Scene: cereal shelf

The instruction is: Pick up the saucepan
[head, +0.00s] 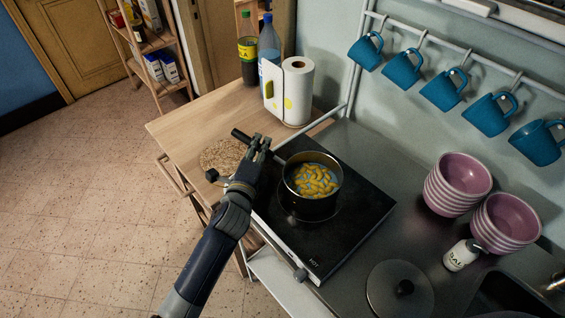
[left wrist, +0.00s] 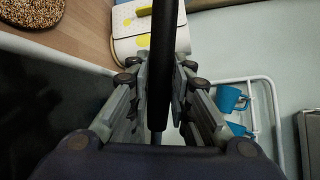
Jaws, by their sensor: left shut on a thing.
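The saucepan (head: 312,203) is dark and holds yellow pasta-like pieces in liquid. It sits on the black hob (head: 345,230), upright as far as I can see. Its dark handle (head: 240,135) points to the upper left, and it also shows in the left wrist view (left wrist: 163,50) running between the fingers. My left gripper (head: 259,150) is shut on the handle, to the left of the pot; its fingers also show in the left wrist view (left wrist: 158,100). I cannot tell whether the pan's base touches the hob. My right gripper is not in view.
A woven trivet (head: 222,156) lies on the wooden counter (head: 185,125). A paper towel roll (head: 297,92) and bottles stand behind. Blue mugs (head: 402,70) hang on a rail. Striped bowls (head: 456,185), a white bottle (head: 461,255) and a lid (head: 400,292) are to the right.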

